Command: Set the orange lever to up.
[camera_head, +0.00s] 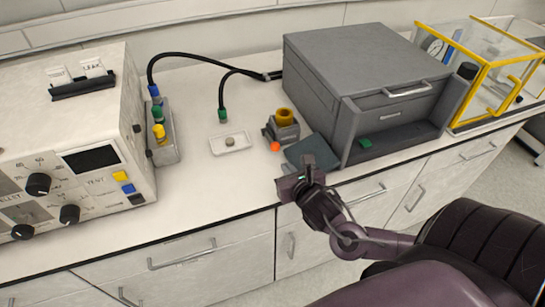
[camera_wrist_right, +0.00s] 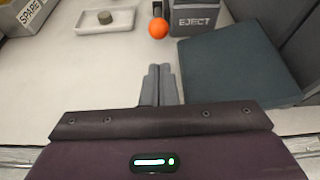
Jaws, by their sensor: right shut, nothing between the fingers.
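The orange lever shows as a round orange ball (camera_head: 275,147) at the front left of a small grey block marked EJECT (camera_wrist_right: 195,18). In the right wrist view the ball (camera_wrist_right: 158,28) lies straight ahead of my right gripper (camera_wrist_right: 160,72), with a gap of bare counter between them. The lever's stem is not visible, so I cannot tell its position. My right gripper (camera_head: 302,176) is shut and empty near the counter's front edge, just in front of the dark teal flap. My left gripper is in neither view.
A dark teal flap (camera_wrist_right: 235,75) lies right of the fingers, beside the grey cabinet (camera_head: 350,60). A white tray (camera_head: 231,143) with a small round piece stands left of the block. A control console (camera_head: 75,130) fills the left. Counter between is clear.

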